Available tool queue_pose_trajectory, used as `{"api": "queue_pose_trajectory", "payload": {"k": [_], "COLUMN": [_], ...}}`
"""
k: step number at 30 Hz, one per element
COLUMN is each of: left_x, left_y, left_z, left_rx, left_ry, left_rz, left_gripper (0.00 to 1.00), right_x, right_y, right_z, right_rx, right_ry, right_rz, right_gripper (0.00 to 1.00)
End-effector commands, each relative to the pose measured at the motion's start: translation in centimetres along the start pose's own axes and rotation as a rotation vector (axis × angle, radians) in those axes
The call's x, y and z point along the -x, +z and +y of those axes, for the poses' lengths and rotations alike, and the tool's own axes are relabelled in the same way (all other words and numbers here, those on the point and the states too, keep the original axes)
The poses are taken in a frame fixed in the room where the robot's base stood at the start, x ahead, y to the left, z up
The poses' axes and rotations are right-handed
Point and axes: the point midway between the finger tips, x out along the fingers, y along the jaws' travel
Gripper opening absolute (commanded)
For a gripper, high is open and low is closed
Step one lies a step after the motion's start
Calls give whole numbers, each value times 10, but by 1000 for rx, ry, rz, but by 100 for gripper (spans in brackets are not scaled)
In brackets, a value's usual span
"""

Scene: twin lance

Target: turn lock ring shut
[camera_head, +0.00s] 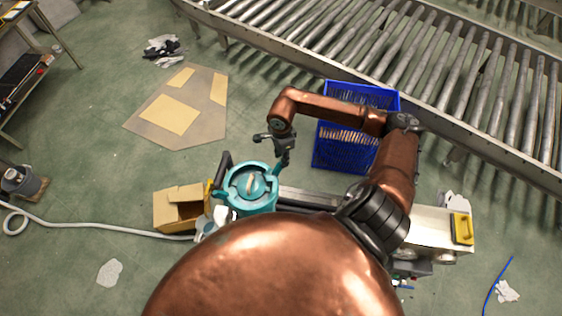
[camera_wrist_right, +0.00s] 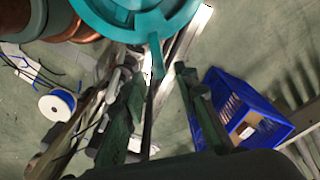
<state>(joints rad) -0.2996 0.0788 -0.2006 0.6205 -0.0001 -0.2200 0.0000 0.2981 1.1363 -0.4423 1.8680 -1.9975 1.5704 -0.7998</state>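The teal lock ring (camera_head: 233,197) sits on a round teal vessel below the middle of the head view, with a raised piece at its centre. In the right wrist view the teal ring (camera_wrist_right: 140,20) fills the top, and a narrow teal tab (camera_wrist_right: 157,58) sticks out from it towards my fingers. My right gripper (camera_head: 283,150) is at the ring's far right edge. In the wrist view its two fingers (camera_wrist_right: 158,75) are apart, one on each side of the tab, with gaps visible. I cannot make out my left gripper.
A blue crate (camera_head: 331,157) stands right of the ring, near a roller conveyor (camera_head: 440,115). An open cardboard box (camera_head: 172,211) is on the left, with a pale hose (camera_head: 110,228) across the floor. Flat cardboard (camera_head: 200,130) lies further back. A black upright part (camera_head: 221,166) stands beside the ring.

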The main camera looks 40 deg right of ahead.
Motion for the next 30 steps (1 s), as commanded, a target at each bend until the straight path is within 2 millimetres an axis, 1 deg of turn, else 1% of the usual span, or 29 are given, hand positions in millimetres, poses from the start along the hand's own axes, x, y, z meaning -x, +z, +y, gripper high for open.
{"api": "queue_pose_trajectory", "payload": {"k": [1,4,9,12,19,30], "left_x": [5,8,12,12,12,12], "left_y": [0,-1,-1,-1,-1,0], "left_z": [0,0,-1,-1,-2,-2], "left_rx": [0,0,0,0,0,1], "left_ry": [0,0,-1,-1,-1,-2], "left_rz": [0,0,0,0,0,-1], "left_gripper": [94,94,94,94,94,94], "right_x": [-7,-21,-36,-40,-40,-40], "right_y": [1,1,1,1,1,1], "right_z": [1,1,0,0,0,0], "right_rx": [-3,-3,-3,-2,-2,-2], "right_ry": [3,3,1,1,0,0], "right_rz": [-2,-2,-2,-2,-2,-3], "right_gripper": [28,28,28,28,27,1]}}
